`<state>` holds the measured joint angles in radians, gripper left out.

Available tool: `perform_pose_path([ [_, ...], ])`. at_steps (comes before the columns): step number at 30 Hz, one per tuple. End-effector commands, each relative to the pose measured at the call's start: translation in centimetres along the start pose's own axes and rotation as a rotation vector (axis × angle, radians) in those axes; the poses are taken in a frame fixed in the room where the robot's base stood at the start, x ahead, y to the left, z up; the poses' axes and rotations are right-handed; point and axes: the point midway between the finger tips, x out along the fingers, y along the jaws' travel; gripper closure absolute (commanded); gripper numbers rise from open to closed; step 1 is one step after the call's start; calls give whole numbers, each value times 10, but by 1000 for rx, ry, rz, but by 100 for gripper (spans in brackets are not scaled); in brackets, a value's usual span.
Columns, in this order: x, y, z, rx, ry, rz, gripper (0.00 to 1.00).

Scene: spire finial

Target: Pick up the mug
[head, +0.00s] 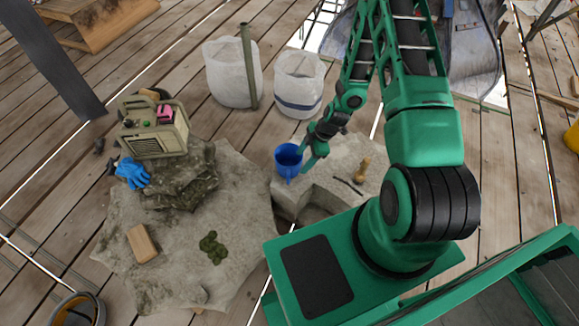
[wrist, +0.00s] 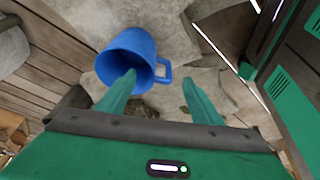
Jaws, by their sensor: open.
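The right finger is to the right of the handle. In the head view my gripper (head: 312,150) is right beside the mug on its right side. I cannot tell whether a finger touches the mug or reaches inside it.
A hammer (head: 350,185) and a small wooden-handled tool (head: 362,170) lie on the block right of the mug. Two white sacks (head: 298,85) stand behind.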

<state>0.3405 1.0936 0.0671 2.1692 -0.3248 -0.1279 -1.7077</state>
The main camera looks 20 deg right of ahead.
Motion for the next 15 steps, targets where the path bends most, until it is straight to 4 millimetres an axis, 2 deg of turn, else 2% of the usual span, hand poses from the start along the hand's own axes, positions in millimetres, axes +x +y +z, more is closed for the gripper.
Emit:
perform_pose_path([
  [15,64,-4,-3,-29,19,4,40],
])
